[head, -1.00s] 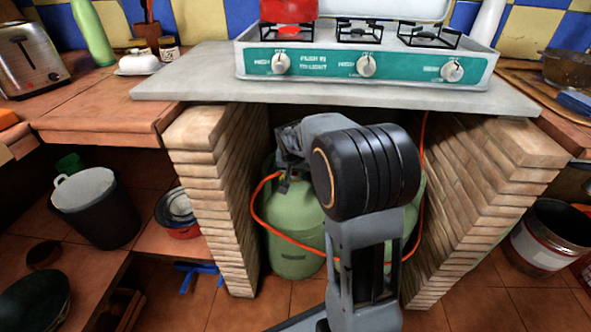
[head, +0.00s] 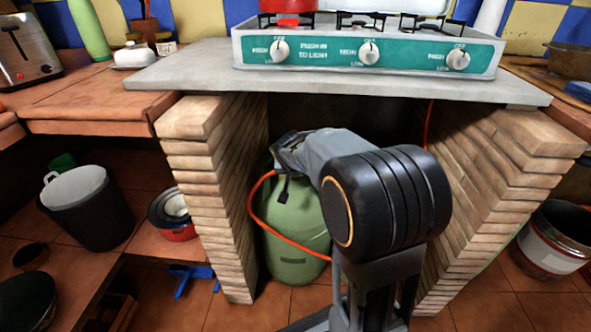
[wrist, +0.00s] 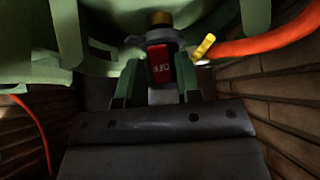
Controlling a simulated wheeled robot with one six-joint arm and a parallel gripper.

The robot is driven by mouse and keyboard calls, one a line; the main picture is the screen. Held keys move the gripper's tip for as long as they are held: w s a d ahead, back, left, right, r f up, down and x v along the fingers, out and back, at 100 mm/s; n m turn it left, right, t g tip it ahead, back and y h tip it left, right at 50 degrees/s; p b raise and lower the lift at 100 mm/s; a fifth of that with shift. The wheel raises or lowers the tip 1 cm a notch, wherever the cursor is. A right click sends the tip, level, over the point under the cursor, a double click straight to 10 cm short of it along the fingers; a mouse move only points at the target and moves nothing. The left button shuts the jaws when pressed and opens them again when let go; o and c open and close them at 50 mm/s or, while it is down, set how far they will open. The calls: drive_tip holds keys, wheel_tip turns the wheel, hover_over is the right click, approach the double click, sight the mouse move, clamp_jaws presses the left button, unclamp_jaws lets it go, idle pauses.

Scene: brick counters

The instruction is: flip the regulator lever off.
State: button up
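The red regulator lever (wrist: 160,64), with pale lettering on its face, shows in the upper middle of the wrist view, below a brass fitting (wrist: 159,18). The regulator's grey body (wrist: 143,40) is around its top. My gripper (wrist: 157,84) has its two fingers apart, one on each side of the lever, with the gap open; I cannot tell if either touches. In the head view the green gas cylinder (head: 292,240) stands under the counter between brick walls. My wrist and arm hide the lever there.
An orange hose (head: 260,222) loops from the regulator past the cylinder; in the wrist view it leaves a yellow-tipped fitting on the right. Brick walls (head: 205,190) close in on both sides. The stone counter (head: 190,68) with the stove (head: 368,45) is above.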

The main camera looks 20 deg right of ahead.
drive_tip(key=p+v, duration=0.5)
drive_tip(key=v, duration=0.8)
drive_tip(key=shift+s+r, duration=0.2)
drive_tip(key=shift+r, duration=0.1)
drive_tip(key=shift+a, duration=0.15)
drive_tip(key=s+a+r+n+g+y+p, duration=0.1)
drive_tip(key=s+r+p, duration=0.4)
drive_tip(key=r+p, duration=0.5)
drive_tip(key=s+a+r+n+g+y+p, duration=0.1)
drive_tip(key=s+a+r+n+p, duration=0.2)
drive_tip(key=r+p, duration=0.8)
drive_tip(key=s+a+r+n+y+p, duration=0.1)
drive_tip(key=s+a+r+p, duration=0.1)
drive_tip(key=s+r+p, duration=0.5)
wheel_tip(320, 180, up, 4)
drive_tip(key=p, duration=0.9)
drive_tip(key=shift+r+n+g+y+p, duration=0.25)
drive_tip(key=shift+n+g+y+p, duration=0.05)
drive_tip(key=shift+n+g, duration=0.1)
